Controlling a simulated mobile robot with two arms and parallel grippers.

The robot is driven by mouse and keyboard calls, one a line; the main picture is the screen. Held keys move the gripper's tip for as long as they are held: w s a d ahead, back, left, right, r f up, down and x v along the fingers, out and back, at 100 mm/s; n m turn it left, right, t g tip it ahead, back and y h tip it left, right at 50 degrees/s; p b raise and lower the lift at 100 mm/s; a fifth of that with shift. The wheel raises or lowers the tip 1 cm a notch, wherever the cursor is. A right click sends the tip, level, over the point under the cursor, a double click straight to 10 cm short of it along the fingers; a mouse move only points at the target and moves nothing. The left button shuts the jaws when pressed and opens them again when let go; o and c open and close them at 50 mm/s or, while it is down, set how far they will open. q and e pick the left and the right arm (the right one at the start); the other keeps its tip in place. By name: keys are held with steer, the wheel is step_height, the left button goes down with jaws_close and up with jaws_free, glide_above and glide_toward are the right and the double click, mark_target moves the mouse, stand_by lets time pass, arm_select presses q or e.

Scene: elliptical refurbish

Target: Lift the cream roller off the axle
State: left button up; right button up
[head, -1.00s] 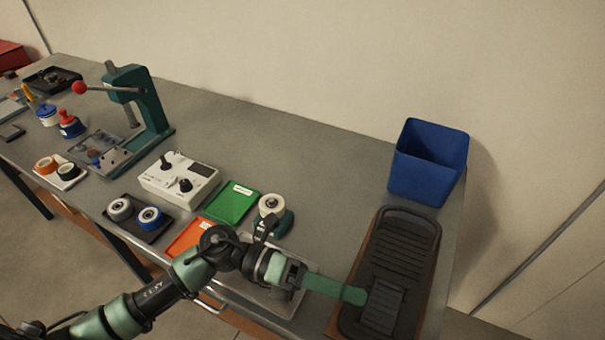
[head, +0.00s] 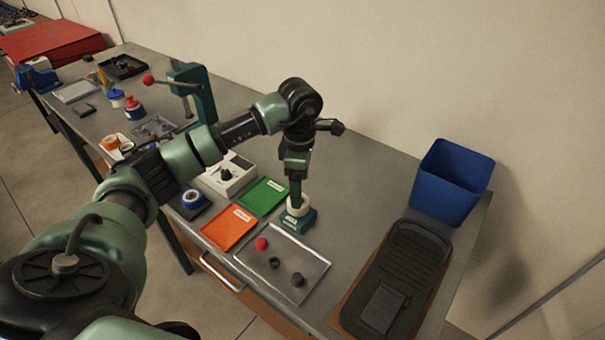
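The cream roller (head: 305,208) sits on a small green stand (head: 301,222) near the middle of the bench. The axle itself is hidden from this side. My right gripper is not in view.
Orange (head: 228,227) and green (head: 263,196) trays lie to the left. A green press (head: 193,88) is behind left.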

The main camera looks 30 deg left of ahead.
mark_target(306, 201)
arm_select(q)
steer(key=shift+f+p, duration=0.55)
steer(key=shift+f, duration=1.8)
steer(key=c, duration=1.5)
steer(key=o, duration=0.5)
steer(key=c, duration=0.5)
steer(key=shift+o, duration=0.2)
steer(key=shift+r, duration=0.15)
